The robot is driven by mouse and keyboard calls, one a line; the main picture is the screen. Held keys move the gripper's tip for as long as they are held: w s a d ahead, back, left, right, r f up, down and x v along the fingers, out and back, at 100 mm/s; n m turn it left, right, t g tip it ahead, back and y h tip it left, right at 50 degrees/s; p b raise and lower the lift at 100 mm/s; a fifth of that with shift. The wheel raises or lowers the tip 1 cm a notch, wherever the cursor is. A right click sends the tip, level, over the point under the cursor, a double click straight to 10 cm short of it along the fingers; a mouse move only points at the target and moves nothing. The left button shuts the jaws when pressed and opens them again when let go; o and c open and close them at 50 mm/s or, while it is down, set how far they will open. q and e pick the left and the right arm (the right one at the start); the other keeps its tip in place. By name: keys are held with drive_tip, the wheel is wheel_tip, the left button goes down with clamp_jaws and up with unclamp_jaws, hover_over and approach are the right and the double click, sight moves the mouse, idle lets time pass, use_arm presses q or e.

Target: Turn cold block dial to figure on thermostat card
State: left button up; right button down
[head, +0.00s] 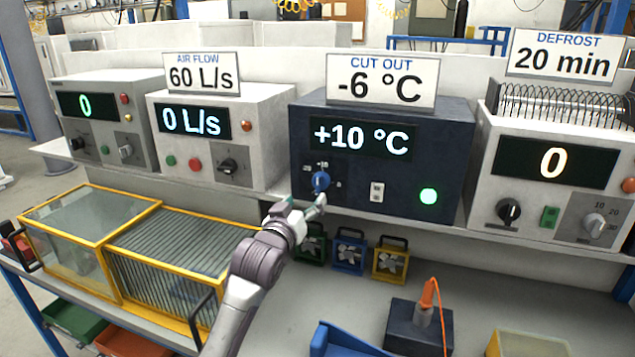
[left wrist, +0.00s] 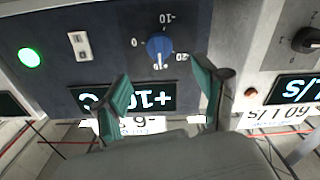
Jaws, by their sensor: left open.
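The dark blue cold block unit (head: 450,150) reads +10 °C on its display (head: 361,138). The thermostat card (head: 382,80) on top says CUT OUT -6 °C. My left gripper (head: 306,207) is just below and left of the dial, open and empty. In the upside-down left wrist view, the dial (left wrist: 159,46) lies beyond the spread green-padded fingers of the gripper (left wrist: 166,85), apart from them. My right gripper is not seen.
A white switch (head: 377,192) and a lit green button (head: 428,196) are right of the dial. The air flow unit (head: 270,125) stands left, the defrost unit (head: 560,210) right. Small fan boxes (head: 389,260) stand below. An orange cable plug (head: 429,295) is at lower right.

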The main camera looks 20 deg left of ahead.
sight(317, 186)
use_arm(q)
drive_tip(key=w+p, duration=0.2)
drive_tip(key=w, duration=0.7)
drive_tip(key=shift+d, duration=0.2)
drive_tip(key=c, duration=1.1)
